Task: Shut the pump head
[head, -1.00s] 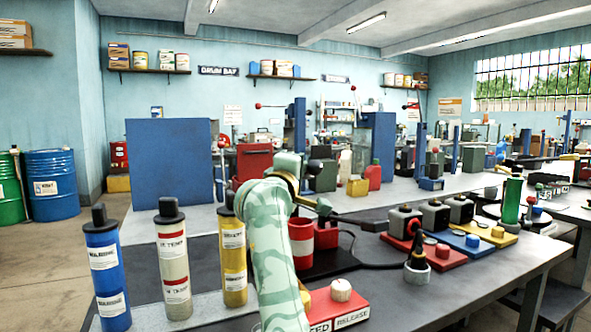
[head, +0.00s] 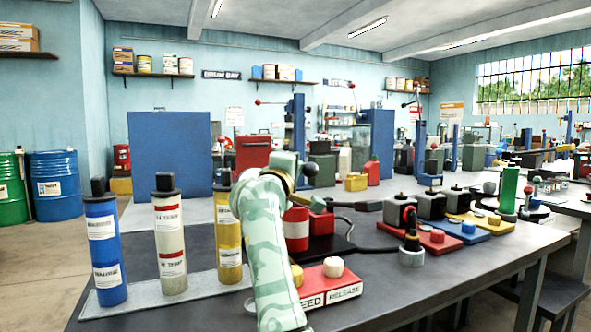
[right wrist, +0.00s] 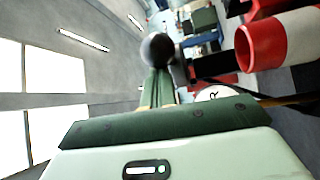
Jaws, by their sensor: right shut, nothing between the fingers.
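My right gripper (head: 303,180) is over the near bench by a red-and-white cylinder (head: 296,228). Its fingers (right wrist: 160,80) are shut and empty in the right wrist view. A dark round knob (head: 310,169) is at the fingertips; it also shows in the right wrist view (right wrist: 157,50), where I cannot tell if they touch. The cylinder shows at the upper right there (right wrist: 270,48). I cannot make out the pump head for certain; my arm hides part of that spot. My left gripper is not in view.
Blue (head: 104,250), white (head: 169,240) and yellow (head: 228,235) cylinders stand at the left of the bench. A red box with a pale knob (head: 333,267) is close to my forearm. Grey blocks on coloured bases (head: 399,208) stand at the right. The bench's front right is clear.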

